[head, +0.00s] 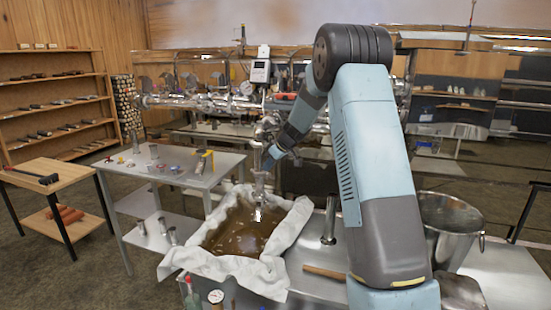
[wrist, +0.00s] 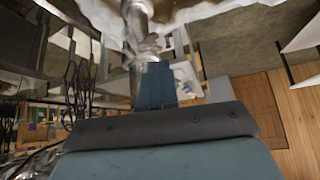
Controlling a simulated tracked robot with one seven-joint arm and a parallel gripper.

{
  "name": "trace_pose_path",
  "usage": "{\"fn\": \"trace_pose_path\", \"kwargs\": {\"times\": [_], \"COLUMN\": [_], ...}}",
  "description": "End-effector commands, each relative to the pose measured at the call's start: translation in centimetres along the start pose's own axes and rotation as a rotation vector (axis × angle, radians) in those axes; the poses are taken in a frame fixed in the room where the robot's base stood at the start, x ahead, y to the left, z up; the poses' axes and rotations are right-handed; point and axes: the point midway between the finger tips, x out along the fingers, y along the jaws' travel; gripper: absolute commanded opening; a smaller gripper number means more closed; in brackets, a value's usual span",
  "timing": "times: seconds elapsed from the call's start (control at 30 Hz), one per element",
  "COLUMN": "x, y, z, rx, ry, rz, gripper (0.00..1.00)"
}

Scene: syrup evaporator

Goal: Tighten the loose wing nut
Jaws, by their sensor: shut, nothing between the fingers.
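The loose wing nut cannot be told apart in either view. A shiny steel pipe fitting (head: 266,128) stands on the pipework above the cloth-lined pan in the head view. My gripper (head: 269,160) is at the lower end of my arm, close beside the vertical pipe under that fitting. In the wrist view my blue fingers (wrist: 156,66) are together and empty, with their tips close to a shiny metal fitting (wrist: 147,44). Whether they touch it cannot be told.
A white cloth-lined pan (head: 291,228) holds brown liquid below my gripper. A horizontal steel pipe (head: 190,103) runs behind. A grey table (head: 140,163) with small parts stands left, beside a wooden table (head: 75,170) with a hammer. A steel bucket (head: 458,225) stands right.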

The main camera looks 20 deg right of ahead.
Motion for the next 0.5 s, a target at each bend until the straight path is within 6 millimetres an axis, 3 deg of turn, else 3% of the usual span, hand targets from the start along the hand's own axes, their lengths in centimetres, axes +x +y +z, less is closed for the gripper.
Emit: {"fn": "trace_pose_path", "kwargs": {"times": [0.2, 0.5], "x": [1.7, 2.1], "y": [0.1, 0.1], "z": [1.9, 2.4], "rx": [0.003, 0.002], "ry": [-0.002, -0.001], "rz": [0.0, 0.002], "gripper": [0.0, 0.0]}}
